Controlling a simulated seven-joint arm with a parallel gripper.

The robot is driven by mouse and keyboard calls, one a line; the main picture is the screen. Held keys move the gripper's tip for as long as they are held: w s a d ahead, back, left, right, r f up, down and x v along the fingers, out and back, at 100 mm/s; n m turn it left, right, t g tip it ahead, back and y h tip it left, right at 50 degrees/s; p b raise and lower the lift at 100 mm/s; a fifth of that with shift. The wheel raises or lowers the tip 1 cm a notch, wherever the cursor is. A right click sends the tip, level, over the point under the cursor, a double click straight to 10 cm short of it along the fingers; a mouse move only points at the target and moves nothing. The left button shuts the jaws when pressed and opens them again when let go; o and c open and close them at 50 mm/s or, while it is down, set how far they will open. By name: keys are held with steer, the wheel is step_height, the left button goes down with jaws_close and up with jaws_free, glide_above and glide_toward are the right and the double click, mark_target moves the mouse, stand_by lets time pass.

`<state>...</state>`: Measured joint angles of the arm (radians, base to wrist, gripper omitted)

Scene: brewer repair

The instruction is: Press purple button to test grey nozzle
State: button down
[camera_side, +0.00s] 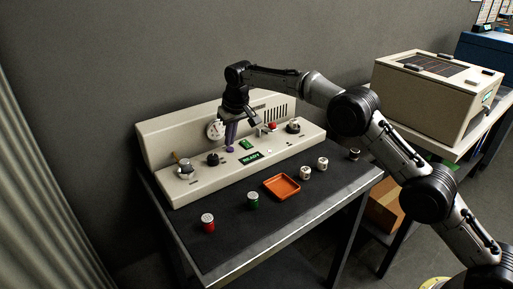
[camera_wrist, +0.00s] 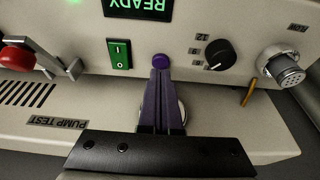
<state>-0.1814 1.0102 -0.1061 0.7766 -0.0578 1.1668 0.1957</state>
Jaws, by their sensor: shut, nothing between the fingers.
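The purple button (camera_wrist: 160,61) is on the cream machine's front panel, right at the tips of my gripper (camera_wrist: 160,76) in the wrist view. The fingers are purple, shut and empty, and appear to touch the button or nearly so; the exact contact is unclear. In the side view my gripper (camera_side: 230,146) points down at the panel, and the button is small there (camera_side: 230,150). The grey nozzle (camera_wrist: 286,70) sits at the right of the panel in the wrist view, and at the machine's left end in the side view (camera_side: 185,169). The display (camera_wrist: 139,8) reads READY.
Beside the button are a green switch (camera_wrist: 119,54), a black dial (camera_wrist: 220,54) and a red knob (camera_wrist: 17,56). On the dark table are a red-bodied part (camera_side: 208,224), a green-bodied part (camera_side: 253,202), an orange tray (camera_side: 270,183) and white parts (camera_side: 305,173).

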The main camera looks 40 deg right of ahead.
steer(key=shift+f, duration=0.75)
stand_by(0.3)
steer(key=shift+r, duration=2.25)
steer(key=shift+r, duration=1.5)
steer(key=shift+d, duration=0.1)
